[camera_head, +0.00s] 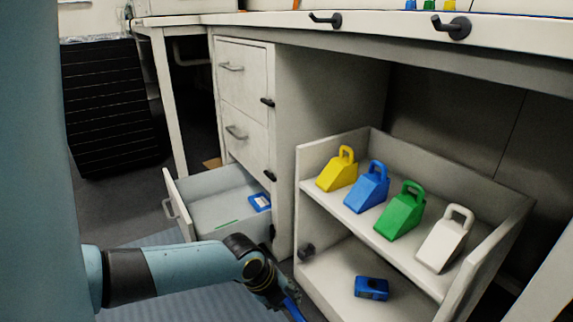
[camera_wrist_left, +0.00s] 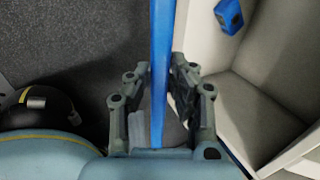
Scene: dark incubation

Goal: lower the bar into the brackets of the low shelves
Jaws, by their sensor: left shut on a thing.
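A blue bar (camera_wrist_left: 160,60) runs upright through the left wrist view, between the fingers of my left gripper (camera_wrist_left: 160,88), which is shut on it. In the head view my left gripper (camera_head: 268,284) is at the bottom centre, with a short piece of the blue bar (camera_head: 293,308) below it; the rest is out of frame. The low shelves (camera_head: 320,232) stand just right of the gripper. A dark round fitting (camera_head: 306,252), perhaps a bracket, sits on their left front edge. Any matching one is not visible. My right gripper is not in view.
Yellow (camera_head: 337,172), blue (camera_head: 367,188), green (camera_head: 401,214) and white (camera_head: 443,243) handled blocks stand on the upper shelf. A blue device (camera_head: 371,288) lies on the lower one. An open drawer (camera_head: 215,207) is left of the shelves. Dark hooks (camera_head: 456,27) line the bench edge.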

